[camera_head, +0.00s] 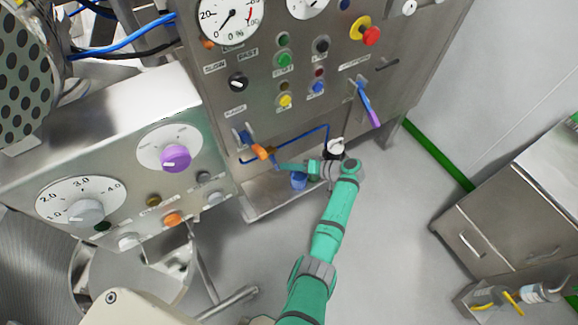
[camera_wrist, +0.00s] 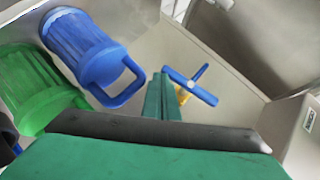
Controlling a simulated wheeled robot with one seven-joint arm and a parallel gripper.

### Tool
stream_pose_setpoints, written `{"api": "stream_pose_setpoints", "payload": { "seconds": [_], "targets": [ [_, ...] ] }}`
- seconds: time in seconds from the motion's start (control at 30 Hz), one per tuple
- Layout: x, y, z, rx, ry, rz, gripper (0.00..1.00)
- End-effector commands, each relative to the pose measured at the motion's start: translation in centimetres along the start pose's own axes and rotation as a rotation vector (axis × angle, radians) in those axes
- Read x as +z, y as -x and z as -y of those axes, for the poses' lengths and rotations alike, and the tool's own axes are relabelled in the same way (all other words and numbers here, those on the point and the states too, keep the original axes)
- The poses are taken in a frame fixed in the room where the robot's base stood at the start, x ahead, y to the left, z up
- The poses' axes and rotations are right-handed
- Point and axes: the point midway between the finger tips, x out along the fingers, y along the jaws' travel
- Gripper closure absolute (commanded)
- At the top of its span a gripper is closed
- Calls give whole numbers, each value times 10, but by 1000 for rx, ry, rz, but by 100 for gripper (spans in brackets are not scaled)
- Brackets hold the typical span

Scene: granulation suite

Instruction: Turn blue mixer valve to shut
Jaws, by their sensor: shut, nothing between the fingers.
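The blue valve shows in the wrist view as a blue cross-handle (camera_wrist: 190,86) on a brass-coloured stem, close to a grey metal wall. My gripper (camera_wrist: 162,88) has its green fingers together, with nothing between them. The fingertips are just left of the blue handle in this view, and I cannot tell whether they touch it. In the head view my gripper (camera_head: 283,166) reaches in under the lower edge of the steel control panel, by an orange-handled lever (camera_head: 259,151). The blue handle cannot be made out clearly there.
A blue ribbed vessel with a loop handle (camera_wrist: 88,50) and a green one (camera_wrist: 38,85) stand left of my fingers. A purple-handled lever (camera_head: 369,105) hangs on the panel.

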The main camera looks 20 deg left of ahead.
Motion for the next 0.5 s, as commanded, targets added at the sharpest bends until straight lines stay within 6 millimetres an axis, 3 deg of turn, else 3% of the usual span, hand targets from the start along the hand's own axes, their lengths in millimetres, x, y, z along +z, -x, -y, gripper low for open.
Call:
{"api": "stream_pose_setpoints", "payload": {
  "seconds": [0.37,0.5],
  "targets": [
    [0,0,0,0,1,0,100],
    [-1,11,0,1,0,-2,100]
  ]
}}
